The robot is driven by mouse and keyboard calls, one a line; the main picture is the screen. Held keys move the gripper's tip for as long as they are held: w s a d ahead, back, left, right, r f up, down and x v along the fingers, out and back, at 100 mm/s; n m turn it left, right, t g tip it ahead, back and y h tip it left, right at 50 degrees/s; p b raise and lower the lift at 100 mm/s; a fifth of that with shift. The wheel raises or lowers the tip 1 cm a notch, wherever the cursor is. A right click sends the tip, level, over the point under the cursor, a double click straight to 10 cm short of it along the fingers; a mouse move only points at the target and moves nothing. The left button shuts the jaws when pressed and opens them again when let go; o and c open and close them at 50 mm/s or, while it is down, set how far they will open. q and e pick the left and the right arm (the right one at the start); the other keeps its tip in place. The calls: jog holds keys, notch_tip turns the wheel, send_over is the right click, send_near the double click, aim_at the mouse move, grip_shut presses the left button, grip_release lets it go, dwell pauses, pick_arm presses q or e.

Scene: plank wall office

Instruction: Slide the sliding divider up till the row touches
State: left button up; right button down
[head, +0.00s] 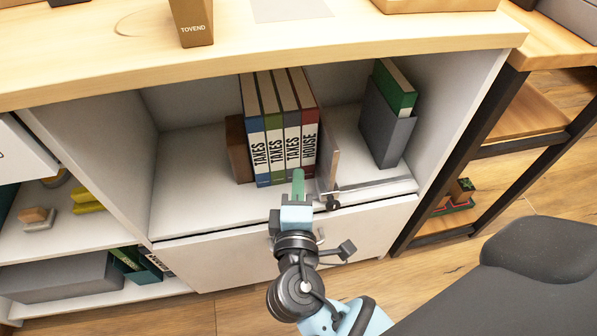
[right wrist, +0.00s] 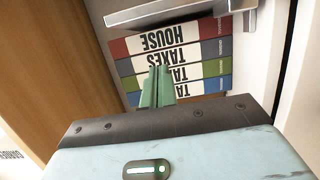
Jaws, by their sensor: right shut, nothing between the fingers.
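A row of several upright books (head: 280,135) stands in the open shelf, spines facing out, with a brown block (head: 237,150) at its left end. The sliding divider (head: 334,170), a pale upright plate with a dark knob at its foot, stands just right of the red end book; a narrow gap seems to separate them. In the right wrist view the divider (right wrist: 180,12) crosses above the row (right wrist: 175,65). My right gripper (head: 298,180) is shut and empty, its green fingertips in front of the right-hand books, left of the divider. My left gripper is out of view.
A grey holder (head: 385,130) with a green book stands right of the divider. A pale rail (head: 375,187) runs along the shelf's front right. The wooden desktop (head: 290,50) overhangs the shelf. The shelf floor left of the brown block is clear. A dark chair (head: 500,290) stands at lower right.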

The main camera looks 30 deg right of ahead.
jog(key=p+v, duration=0.1)
jog(key=v, duration=0.6)
jog(key=shift+s, duration=0.25)
